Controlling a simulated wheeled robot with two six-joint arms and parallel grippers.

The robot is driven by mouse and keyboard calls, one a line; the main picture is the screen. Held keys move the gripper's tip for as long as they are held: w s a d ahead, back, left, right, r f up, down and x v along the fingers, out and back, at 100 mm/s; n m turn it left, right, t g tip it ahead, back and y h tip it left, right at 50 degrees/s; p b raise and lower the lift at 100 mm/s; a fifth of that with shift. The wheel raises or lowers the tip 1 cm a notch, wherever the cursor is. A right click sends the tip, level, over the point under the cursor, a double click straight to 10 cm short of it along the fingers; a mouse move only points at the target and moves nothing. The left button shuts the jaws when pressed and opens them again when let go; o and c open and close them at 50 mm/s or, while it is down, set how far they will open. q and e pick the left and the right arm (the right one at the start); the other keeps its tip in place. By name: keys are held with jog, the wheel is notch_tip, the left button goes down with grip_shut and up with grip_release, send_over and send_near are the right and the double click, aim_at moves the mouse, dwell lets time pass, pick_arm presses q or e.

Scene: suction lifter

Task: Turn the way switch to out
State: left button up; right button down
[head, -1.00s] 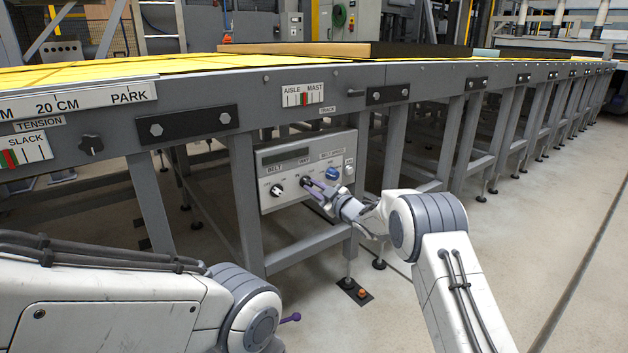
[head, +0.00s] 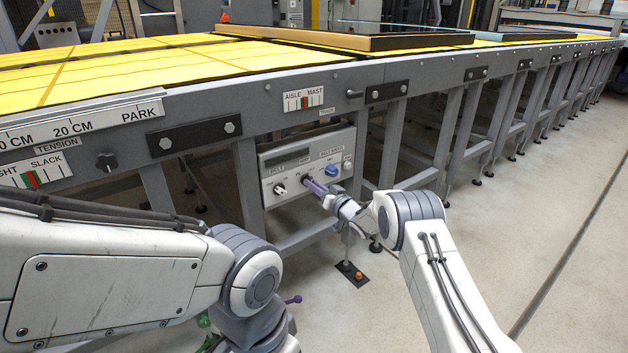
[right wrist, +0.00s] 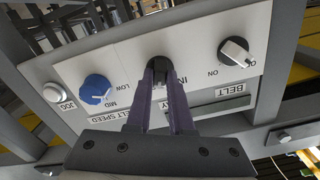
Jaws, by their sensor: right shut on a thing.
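The way switch is a small black knob (right wrist: 158,66) in the middle row of a grey control panel (head: 345,140) under the conveyor. The word IN shows beside it in the right wrist view; part of its label is hidden by my fingers. My right gripper (head: 309,181) is at the panel, its two purple fingers shut on the knob, as the right wrist view (right wrist: 159,72) also shows. Which way the knob points is hard to tell. My left arm is at the lower left, with its gripper out of sight.
A conveyor leg (head: 247,188) stands left of the panel.

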jog(key=m+p, duration=0.1)
jog(key=m, duration=0.3)
jog(key=shift+m+p, duration=0.3)
jog(key=shift+p, duration=0.05)
dwell(0.4)
jog(key=c, duration=0.8)
grip_release()
jog(key=p+v, duration=0.3)
jog(key=v, duration=0.7)
jog(key=shift+s+d, duration=0.15)
